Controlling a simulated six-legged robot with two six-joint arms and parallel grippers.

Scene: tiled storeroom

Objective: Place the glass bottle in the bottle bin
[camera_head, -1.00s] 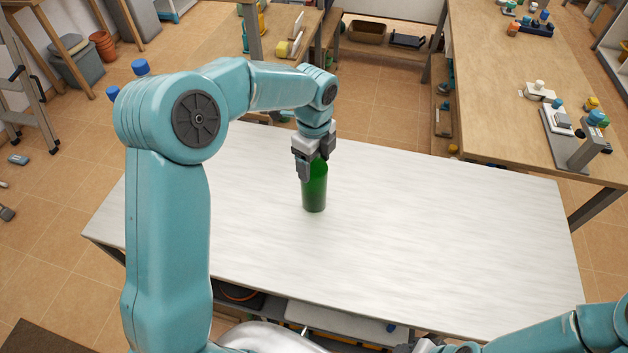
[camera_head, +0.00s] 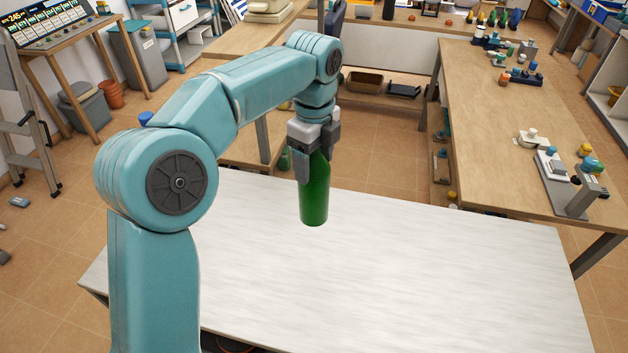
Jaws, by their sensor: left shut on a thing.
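The green glass bottle (camera_head: 314,195) hangs upright in the head view, over the back part of the white table (camera_head: 400,270). My left gripper (camera_head: 314,160) is shut on its upper part from above, and the fingers hide the neck. The bottle's base looks raised off the table top. My right gripper is out of view. I cannot make out a bottle bin among the things in view.
The white table top is otherwise bare. A wooden workbench (camera_head: 490,140) with small fixtures stands along the right. A grey bin (camera_head: 82,108) and an orange pot (camera_head: 110,94) stand on the tiled floor at the left. Tiled floor lies behind the table.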

